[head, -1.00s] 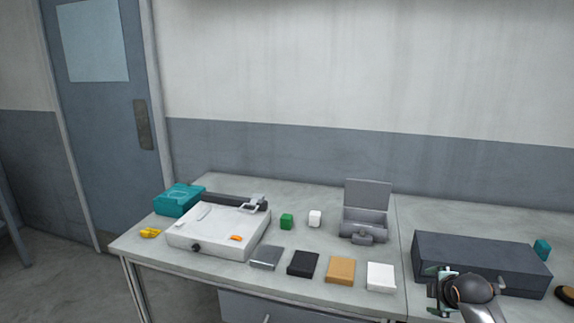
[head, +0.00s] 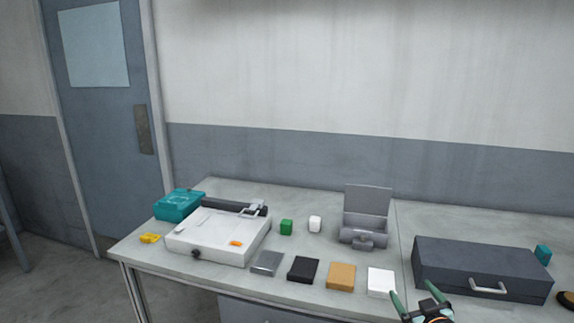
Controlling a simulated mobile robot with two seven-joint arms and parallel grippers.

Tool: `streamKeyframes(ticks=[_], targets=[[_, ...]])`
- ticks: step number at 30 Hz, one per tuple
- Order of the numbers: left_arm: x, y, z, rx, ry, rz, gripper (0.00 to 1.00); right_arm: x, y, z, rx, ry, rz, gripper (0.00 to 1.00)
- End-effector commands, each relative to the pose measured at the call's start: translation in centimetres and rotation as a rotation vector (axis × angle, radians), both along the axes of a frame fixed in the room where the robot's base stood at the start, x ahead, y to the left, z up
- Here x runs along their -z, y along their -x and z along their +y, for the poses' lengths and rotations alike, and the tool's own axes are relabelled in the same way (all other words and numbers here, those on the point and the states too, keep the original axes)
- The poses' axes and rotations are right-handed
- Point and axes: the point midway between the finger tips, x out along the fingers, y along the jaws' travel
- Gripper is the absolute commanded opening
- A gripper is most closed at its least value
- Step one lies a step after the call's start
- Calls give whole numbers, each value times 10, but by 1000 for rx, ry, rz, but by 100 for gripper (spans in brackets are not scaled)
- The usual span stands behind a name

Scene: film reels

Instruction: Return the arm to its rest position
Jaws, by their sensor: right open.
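My right gripper (head: 416,303) shows at the bottom edge of the head view, right of centre. Its two greenish fingers are spread apart and nothing shows between them. It is in front of the table's front edge, below the white flat box (head: 381,282) and left of the handle of the dark grey case (head: 450,265). The rest of the right arm is cut off by the picture's lower edge. My left gripper is not in view.
A blue-grey door (head: 104,110) stands at left.

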Motion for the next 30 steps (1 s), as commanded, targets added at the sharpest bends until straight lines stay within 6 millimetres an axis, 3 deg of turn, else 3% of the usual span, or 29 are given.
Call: streamKeyframes(ticks=[1, 3, 9, 13, 18, 21, 24, 30], targets=[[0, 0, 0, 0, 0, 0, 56, 27, 19, 12, -16, -12, 41, 100], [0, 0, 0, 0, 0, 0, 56, 59, 47, 27, -36, -30, 93, 100], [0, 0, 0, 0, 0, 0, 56, 141, 149, 73, -87, -101, 257, 100], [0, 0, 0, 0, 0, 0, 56, 177, 220, 99, -104, -155, 361, 100], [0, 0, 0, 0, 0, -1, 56, 200, 299, 124, -112, -218, 471, 100], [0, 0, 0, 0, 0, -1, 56, 205, 329, 132, -110, -244, 512, 100], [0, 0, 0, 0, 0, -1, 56, 207, 344, 136, -108, -257, 533, 100], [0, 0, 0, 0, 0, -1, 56, 208, 349, 138, -108, -262, 541, 100]])
